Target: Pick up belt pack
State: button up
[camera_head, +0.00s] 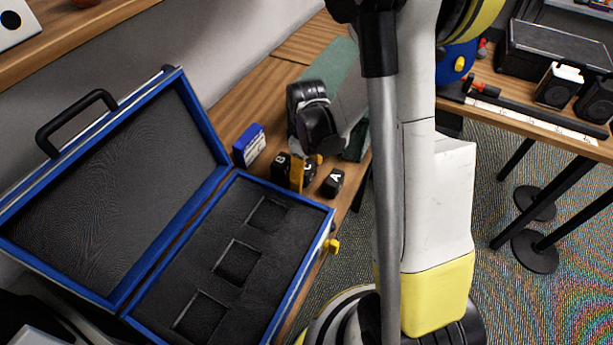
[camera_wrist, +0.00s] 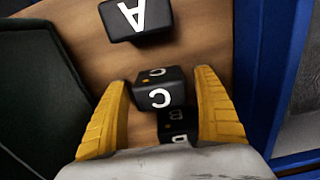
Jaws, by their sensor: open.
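Three small black belt packs with white letters stand on the wooden table. Pack C (camera_head: 308,169) is between the yellow fingers of my gripper (camera_head: 307,170). In the wrist view, pack C (camera_wrist: 158,92) sits between the open fingers (camera_wrist: 161,80), with a gap on both sides. Pack B (camera_head: 281,167) is just left of the fingers in the head view; in the wrist view it (camera_wrist: 177,120) is below C, partly hidden. Pack A (camera_head: 333,183) stands apart to the right, and at the top of the wrist view (camera_wrist: 150,28).
An open blue case (camera_head: 318,207) with black foam and three empty square recesses lies in front of the packs. A small blue-and-white box (camera_head: 249,146) stands behind its corner. A dark green object (camera_wrist: 38,95) is left of my gripper in the wrist view.

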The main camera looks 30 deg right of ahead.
jog(key=c, duration=1.4)
jog(key=shift+r, duration=0.2)
notch_tip(320, 180, up, 5)
jog(key=p, duration=0.3)
jog(key=shift+s+d+f, duration=0.1)
jog(key=shift+s+f, duration=0.05)
jog(key=shift+f, duration=0.05)
jog(key=s+d+r+p, duration=0.4)
jog(key=s+d+r, duration=0.2)
jog(key=s+d, duration=0.2)
jog(key=m, duration=0.3)
send_over(308, 166)
jog(key=a, duration=0.1)
jog(key=shift+s+a+b, duration=0.15)
jog(key=shift+s+b, duration=0.2)
jog(key=shift+s, duration=0.05)
jog(key=w+a+m, duration=0.1)
jog(key=a, duration=0.2)
jog(key=w+a+m, duration=0.1)
jog(key=a, duration=0.1)
jog(key=w+a+m, duration=0.1)
jog(key=a, duration=0.2)
jog(key=shift+w+a+f, duration=0.1)
jog(key=shift+a, duration=0.2)
